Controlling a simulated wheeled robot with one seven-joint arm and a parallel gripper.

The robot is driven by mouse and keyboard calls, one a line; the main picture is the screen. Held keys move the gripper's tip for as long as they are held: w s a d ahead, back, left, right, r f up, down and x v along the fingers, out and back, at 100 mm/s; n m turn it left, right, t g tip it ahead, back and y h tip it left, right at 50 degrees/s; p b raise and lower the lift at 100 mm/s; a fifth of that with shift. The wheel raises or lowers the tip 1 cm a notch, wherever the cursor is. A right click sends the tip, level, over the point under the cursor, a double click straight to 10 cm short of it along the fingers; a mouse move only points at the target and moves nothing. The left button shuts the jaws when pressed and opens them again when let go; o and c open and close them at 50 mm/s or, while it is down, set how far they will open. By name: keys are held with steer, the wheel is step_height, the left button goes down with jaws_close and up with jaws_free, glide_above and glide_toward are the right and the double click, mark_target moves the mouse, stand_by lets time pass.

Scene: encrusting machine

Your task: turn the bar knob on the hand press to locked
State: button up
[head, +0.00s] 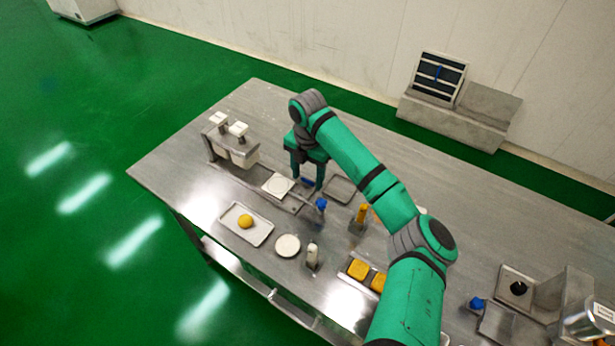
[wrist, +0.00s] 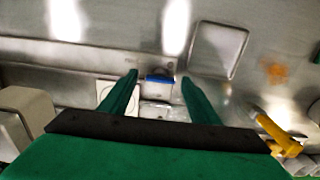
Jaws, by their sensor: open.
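My gripper (head: 307,180) is open and points down over the middle of the table. In the wrist view, a small blue bar (wrist: 160,78) lies crosswise between the fingertips of my gripper (wrist: 158,80), with a gap on either side. It looks like the bar knob of the hand press, on a small grey metal block (wrist: 160,87). In the head view the blue bar (head: 308,182) shows only in part between the fingers. A white square plate with a round mark (head: 278,184) lies just left of it. Whether the fingers are level with the bar, I cannot tell.
A blue-topped handle (head: 321,204) stands close in front of my gripper. An orange handle (head: 361,213) is to its right. A shallow tray (head: 340,190) lies behind right. A two-part white dispenser (head: 231,145) stands at left. The table's far left (head: 180,155) is clear.

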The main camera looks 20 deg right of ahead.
steer(key=shift+f, duration=0.3)
steer(key=c, duration=1.1)
steer(key=shift+o, duration=0.2)
